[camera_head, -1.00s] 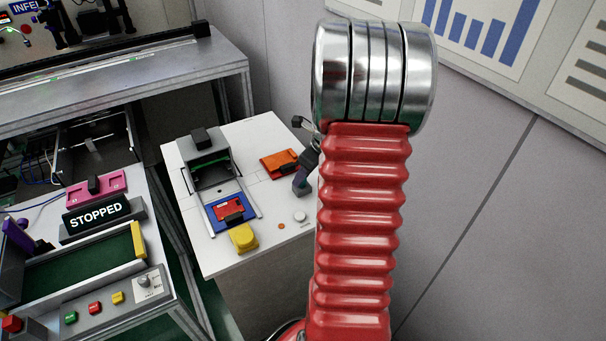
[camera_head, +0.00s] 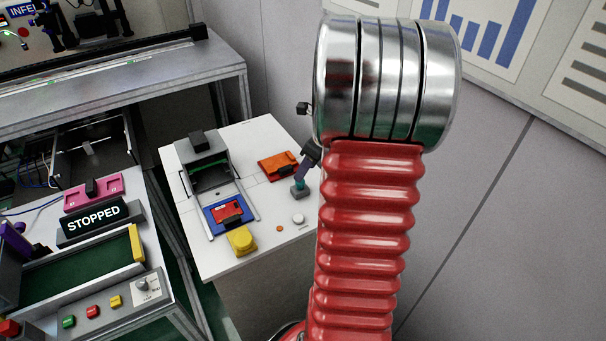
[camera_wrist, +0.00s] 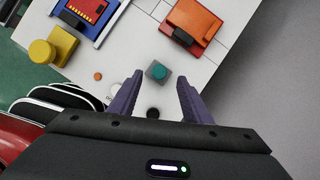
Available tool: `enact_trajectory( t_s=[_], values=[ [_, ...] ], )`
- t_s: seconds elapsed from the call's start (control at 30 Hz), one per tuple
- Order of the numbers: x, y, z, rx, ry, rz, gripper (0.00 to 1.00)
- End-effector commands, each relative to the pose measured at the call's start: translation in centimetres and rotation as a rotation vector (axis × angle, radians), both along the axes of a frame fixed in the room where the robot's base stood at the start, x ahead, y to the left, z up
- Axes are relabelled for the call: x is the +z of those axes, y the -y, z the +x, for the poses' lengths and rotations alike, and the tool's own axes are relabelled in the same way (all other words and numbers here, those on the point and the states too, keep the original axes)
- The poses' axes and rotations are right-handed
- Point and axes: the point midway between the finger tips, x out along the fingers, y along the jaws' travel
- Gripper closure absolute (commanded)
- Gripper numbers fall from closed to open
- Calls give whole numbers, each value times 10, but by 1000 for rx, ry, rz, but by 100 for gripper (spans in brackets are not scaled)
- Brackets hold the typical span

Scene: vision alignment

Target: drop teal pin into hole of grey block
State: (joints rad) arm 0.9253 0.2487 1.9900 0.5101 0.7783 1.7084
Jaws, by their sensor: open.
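The grey block (camera_head: 300,192) stands on the white table, partly in front of my gripper's reach in the head view. The teal pin (camera_head: 299,183) stands at its top, sticking up a little; how deep it sits cannot be told. In the wrist view the pin shows as a teal disc (camera_wrist: 158,71) within the top of the grey block (camera_wrist: 152,80). My gripper (camera_wrist: 159,78) is open and empty, its purple fingers spread on either side of the block in that view. In the head view my gripper (camera_head: 304,169) is just above the pin, partly hidden by my red arm.
An orange case (camera_head: 279,166) lies behind the block. A blue tray with a red part (camera_head: 230,211), a yellow block (camera_head: 241,240), an orange button (camera_head: 280,229) and a white knob (camera_head: 298,219) are nearby. The table's edge is close in front.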

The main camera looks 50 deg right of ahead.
Motion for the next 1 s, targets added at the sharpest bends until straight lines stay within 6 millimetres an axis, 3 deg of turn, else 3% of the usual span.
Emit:
enact_trajectory(
  t_s=[0.2, 0.43, 1.0],
  values=[
    [37, 3, -15, -1, 1, -3, 56],
    [67, 5, -28, -1, 1, -2, 56],
    [75, 5, -31, 0, -1, 1, 56]
  ],
)
